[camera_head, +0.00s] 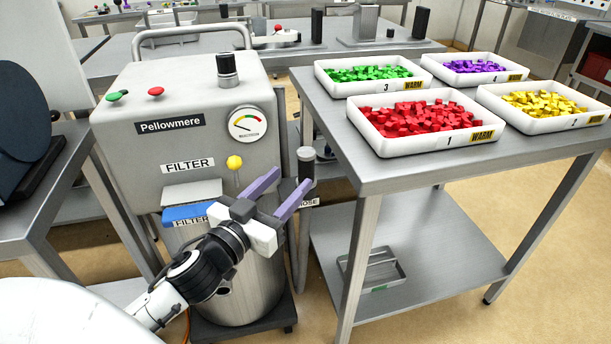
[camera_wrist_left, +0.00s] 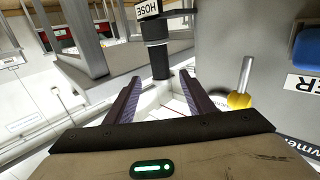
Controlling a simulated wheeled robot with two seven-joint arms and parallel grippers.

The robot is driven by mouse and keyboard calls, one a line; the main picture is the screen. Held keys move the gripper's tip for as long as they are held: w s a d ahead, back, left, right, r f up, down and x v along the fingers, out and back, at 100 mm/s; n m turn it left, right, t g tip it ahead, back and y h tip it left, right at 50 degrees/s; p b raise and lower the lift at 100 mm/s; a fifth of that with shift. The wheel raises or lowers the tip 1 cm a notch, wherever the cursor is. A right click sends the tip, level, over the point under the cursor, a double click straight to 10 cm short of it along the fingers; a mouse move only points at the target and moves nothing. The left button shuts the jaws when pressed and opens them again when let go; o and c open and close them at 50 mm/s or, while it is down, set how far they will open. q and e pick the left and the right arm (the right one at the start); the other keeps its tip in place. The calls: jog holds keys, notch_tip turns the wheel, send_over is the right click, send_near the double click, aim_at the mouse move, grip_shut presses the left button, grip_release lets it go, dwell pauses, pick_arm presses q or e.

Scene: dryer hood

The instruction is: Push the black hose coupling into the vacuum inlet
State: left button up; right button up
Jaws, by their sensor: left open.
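The black hose coupling (camera_head: 306,168) stands upright at the HOSE label, beside the right side of the vacuum machine (camera_head: 190,145). In the left wrist view the coupling (camera_wrist_left: 160,62) shows between and beyond the fingertips. My left gripper (camera_head: 294,178) is open, with its two purple fingers spread toward the coupling. In the left wrist view the left gripper (camera_wrist_left: 161,76) is empty; whether the fingers reach around the coupling is unclear. A black cylinder with a metal lower ring (camera_head: 227,70) stands on the machine's top; I cannot tell whether it is the inlet. My right gripper is out of view.
A yellow ball-topped lever (camera_head: 234,163) stands close to my left gripper; it also shows in the wrist view (camera_wrist_left: 240,99). A blue filter piece (camera_head: 188,213) is on the machine's front. A steel table (camera_head: 400,178) at right holds several trays of coloured cubes.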

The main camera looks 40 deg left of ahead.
aim_at(302, 164)
pick_arm(q)
jog(key=w, duration=0.3)
jog(key=shift+a, duration=0.15)
jog(key=w, duration=0.4)
jog(key=shift+w+a+r, duration=0.1)
jog(key=shift+w+a, duration=0.15)
jog(key=shift+w, duration=0.45)
grip_shut()
jog(key=shift+r+p, duration=0.25)
jog(key=shift+p, duration=0.05)
notch_tip(302, 164, up, 9)
jog(key=p, duration=0.2)
jog(key=shift+f+p, duration=0.1)
jog(key=shift+p, duration=0.25)
jog(key=shift+r, duration=0.4)
